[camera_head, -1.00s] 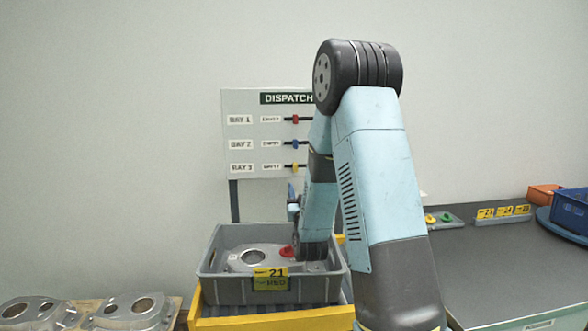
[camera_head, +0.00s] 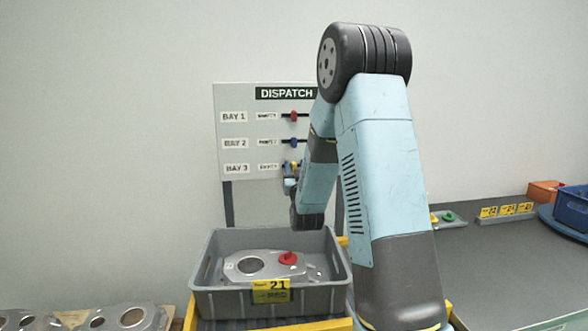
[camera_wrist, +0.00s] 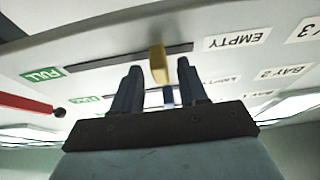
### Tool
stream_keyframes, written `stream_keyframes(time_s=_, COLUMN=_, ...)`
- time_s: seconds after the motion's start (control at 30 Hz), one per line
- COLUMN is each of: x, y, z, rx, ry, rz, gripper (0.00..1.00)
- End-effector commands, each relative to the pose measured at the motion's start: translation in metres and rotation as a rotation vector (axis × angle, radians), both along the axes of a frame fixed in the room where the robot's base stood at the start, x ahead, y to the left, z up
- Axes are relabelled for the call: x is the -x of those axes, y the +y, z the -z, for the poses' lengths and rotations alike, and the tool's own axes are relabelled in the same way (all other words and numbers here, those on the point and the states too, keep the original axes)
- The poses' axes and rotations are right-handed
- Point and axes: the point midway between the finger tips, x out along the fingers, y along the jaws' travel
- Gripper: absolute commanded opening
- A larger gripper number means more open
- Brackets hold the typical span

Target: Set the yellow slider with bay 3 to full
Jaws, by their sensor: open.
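The dispatch board (camera_head: 222,100) stands behind the tote, with rows for bays 1 to 3. In the wrist view, which is upside down, the yellow slider (camera_wrist: 158,64) sits in its dark slot (camera_wrist: 110,60), nearer the EMPTY label (camera_wrist: 237,39) than the green FULL label (camera_wrist: 42,74). My gripper (camera_wrist: 158,72) is open, with one finger on each side of the yellow slider and a gap at both sides. In the head view my gripper (camera_head: 291,178) is at the bay 3 row and hides most of that slot. My arm hides the board's right part.
A grey tote (camera_head: 215,300) below the board holds a metal casting (camera_head: 262,266) with a red piece (camera_head: 287,258) on it. More castings (camera_head: 130,317) lie at lower left. A dark worktop (camera_head: 480,265) is at right. A red rod (camera_wrist: 25,103) shows in the wrist view.

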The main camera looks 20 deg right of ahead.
Motion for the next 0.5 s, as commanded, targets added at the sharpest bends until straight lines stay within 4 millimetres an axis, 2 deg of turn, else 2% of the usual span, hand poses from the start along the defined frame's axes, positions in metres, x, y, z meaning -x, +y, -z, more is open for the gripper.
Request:
stream_keyframes(time_s=0.13, x=-0.0003, y=0.0022, z=0.0003, rx=0.0, ry=0.0, rz=-0.003, gripper=0.42)
stream_keyframes(time_s=0.5, x=-0.0004, y=0.0033, z=0.0004, rx=-0.001, ry=0.001, rz=-0.004, gripper=0.06)
